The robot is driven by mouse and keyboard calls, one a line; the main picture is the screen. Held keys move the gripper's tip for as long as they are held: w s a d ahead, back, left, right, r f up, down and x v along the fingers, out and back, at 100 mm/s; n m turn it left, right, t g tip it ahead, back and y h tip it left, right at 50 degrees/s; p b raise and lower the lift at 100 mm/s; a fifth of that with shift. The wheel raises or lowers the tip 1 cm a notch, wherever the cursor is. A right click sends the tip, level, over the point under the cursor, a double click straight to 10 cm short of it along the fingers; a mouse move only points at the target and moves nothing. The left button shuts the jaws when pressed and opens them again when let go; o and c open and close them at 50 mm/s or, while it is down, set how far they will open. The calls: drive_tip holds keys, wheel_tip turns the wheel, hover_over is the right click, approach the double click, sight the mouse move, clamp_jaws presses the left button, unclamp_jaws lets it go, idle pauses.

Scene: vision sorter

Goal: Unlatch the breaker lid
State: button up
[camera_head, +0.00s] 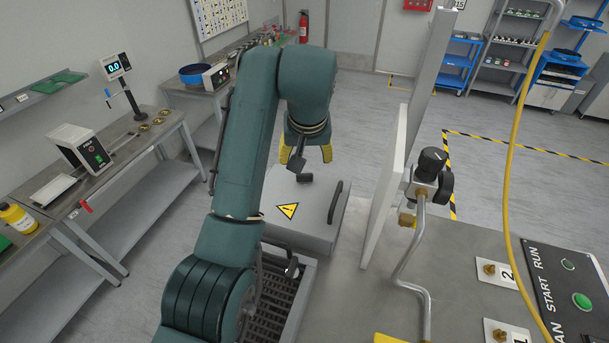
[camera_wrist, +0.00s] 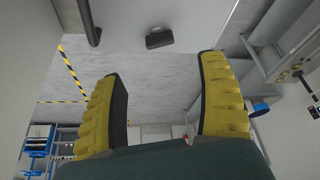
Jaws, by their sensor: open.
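The breaker lid (camera_head: 308,217) is a pale grey box cover with a yellow warning triangle, at the centre of the head view. A black bar handle (camera_head: 335,201) stands on its right side. A small dark latch (camera_head: 304,178) sits near its far edge. My gripper (camera_head: 305,155) is above that far edge with yellow fingers spread and nothing between them. In the wrist view my gripper (camera_wrist: 160,78) is open, and the latch (camera_wrist: 159,38) shows beyond the fingertips, apart from them. The handle (camera_wrist: 90,22) shows at the upper left there.
A pale upright panel (camera_head: 388,185) stands close to the right of the lid. Beyond it is a bench with a valve (camera_head: 430,175), a bent pipe and a button panel (camera_head: 575,295). A dark grate (camera_head: 275,295) lies in front of the lid. Open floor lies behind.

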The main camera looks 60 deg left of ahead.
sight(304, 174)
drive_tip(key=p+x, duration=0.3)
drive_tip(key=x, duration=0.8)
drive_tip(key=shift+a+r, duration=0.1)
drive_tip(key=shift+a, duration=0.05)
drive_tip(key=c, duration=1.2)
